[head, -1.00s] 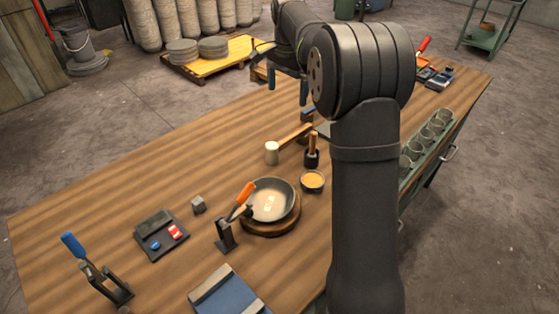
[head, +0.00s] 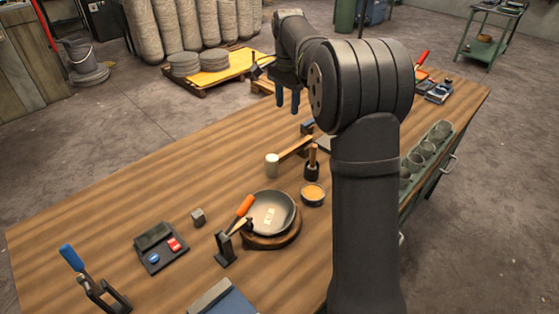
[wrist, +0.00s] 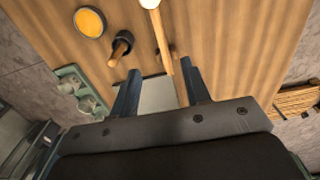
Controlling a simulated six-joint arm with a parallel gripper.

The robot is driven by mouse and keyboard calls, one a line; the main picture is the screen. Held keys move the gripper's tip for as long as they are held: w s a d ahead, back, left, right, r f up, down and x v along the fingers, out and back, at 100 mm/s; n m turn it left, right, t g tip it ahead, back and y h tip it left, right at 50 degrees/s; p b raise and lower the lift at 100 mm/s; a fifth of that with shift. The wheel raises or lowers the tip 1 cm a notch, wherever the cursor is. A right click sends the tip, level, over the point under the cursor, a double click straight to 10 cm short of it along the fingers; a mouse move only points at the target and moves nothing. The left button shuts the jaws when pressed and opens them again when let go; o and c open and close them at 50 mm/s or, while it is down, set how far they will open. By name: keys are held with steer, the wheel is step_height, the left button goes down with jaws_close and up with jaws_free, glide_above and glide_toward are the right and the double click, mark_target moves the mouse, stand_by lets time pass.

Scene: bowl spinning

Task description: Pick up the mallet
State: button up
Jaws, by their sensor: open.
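The mallet (head: 296,149) has a white cylindrical head and a light wooden handle. It lies on the wooden table, its head toward the left front and its handle running back right. In the wrist view, the mallet's handle (wrist: 163,42) runs from the white head at the top edge down toward the space between my fingers. My gripper (head: 288,106) is open and empty, above the table's far side and beyond the handle end. The wrist view shows the open fingers of my gripper (wrist: 160,72) on either side of the handle's line.
A dark holder with a wooden-handled tool (head: 312,164) stands close beside the mallet. A small bowl of orange contents (head: 313,194) and a grey bowl (head: 270,212) on a round wooden base are nearer. The table's left part (head: 130,190) is mostly clear.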

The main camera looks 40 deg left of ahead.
mark_target(281, 156)
steer(key=s+f, duration=0.1)
steer(key=f, duration=0.8)
steer(key=s+f, duration=0.1)
steer(key=f, duration=0.4)
steer(key=shift+s+a, duration=0.1)
steer(key=shift+s, duration=0.25)
steer(key=shift+d+f, duration=0.2)
steer(key=shift+f, duration=2.9)
steer(key=shift+c, duration=0.2)
jaws_close()
